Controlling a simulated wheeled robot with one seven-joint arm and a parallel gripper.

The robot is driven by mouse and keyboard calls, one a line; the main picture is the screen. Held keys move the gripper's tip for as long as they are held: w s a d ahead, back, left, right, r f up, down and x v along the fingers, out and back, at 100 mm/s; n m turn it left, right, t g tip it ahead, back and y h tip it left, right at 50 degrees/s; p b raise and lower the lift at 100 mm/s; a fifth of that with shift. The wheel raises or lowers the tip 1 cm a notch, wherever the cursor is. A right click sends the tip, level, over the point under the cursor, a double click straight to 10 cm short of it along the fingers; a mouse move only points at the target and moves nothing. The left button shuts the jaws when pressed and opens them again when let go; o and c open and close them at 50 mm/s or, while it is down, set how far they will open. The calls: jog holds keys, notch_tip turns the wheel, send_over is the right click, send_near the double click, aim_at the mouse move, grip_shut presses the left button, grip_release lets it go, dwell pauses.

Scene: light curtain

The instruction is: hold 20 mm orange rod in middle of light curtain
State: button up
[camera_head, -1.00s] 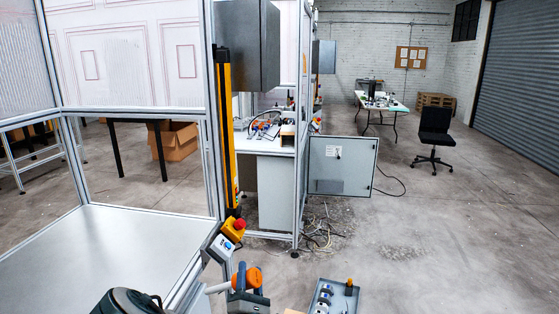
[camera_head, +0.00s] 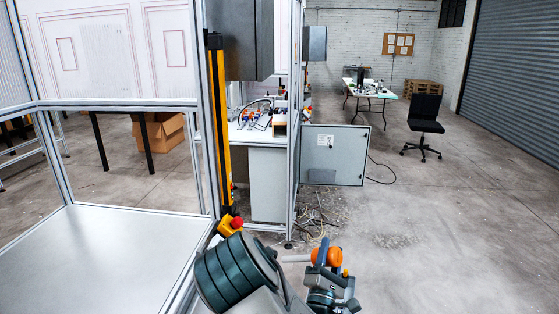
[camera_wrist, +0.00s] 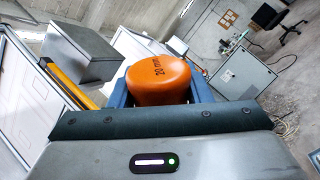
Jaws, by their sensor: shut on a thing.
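The orange rod end (camera_head: 333,257) shows at lower middle in the head view, with a pale shaft (camera_head: 297,258) reaching left from it. In the wrist view the rod's orange end (camera_wrist: 158,80) faces the camera and reads "20 mm". My gripper (camera_head: 322,257) is shut on the rod; its blue fingers flank it in the wrist view (camera_wrist: 160,98). The light curtain's yellow post (camera_head: 219,120) stands upright on the frame, left of the rod. The rod appears apart from the post, below and to its right. The curtain's other post cannot be made out.
A red and yellow emergency stop (camera_head: 231,224) sits at the post's foot. A metal table (camera_head: 90,255) lies inside the aluminium frame at left. A grey cabinet door (camera_head: 336,155) stands open behind, with loose cables on the floor.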

jog(key=s+a+r+n+y, duration=0.1)
jog(key=s+a+r+y, duration=0.3)
jog(key=r, duration=0.6)
jog(key=s+a+r+t+y, duration=0.1)
jog(key=s+a+r+y, duration=0.1)
jog(key=a+r, duration=0.6)
jog(key=s+a+r+n+y, duration=0.1)
jog(key=s+a+r+y, duration=0.25)
jog(key=r, duration=0.85)
jog(key=a+f, duration=0.4)
jog(key=a, duration=0.6)
jog(key=shift+w+b, duration=0.4)
jog(key=shift+w, duration=0.05)
jog(key=d+r+p, duration=0.1)
jog(key=d+r, duration=0.3)
jog(key=d, duration=0.6)
jog(key=shift+s+d, duration=0.15)
jog(key=shift+s, duration=0.25)
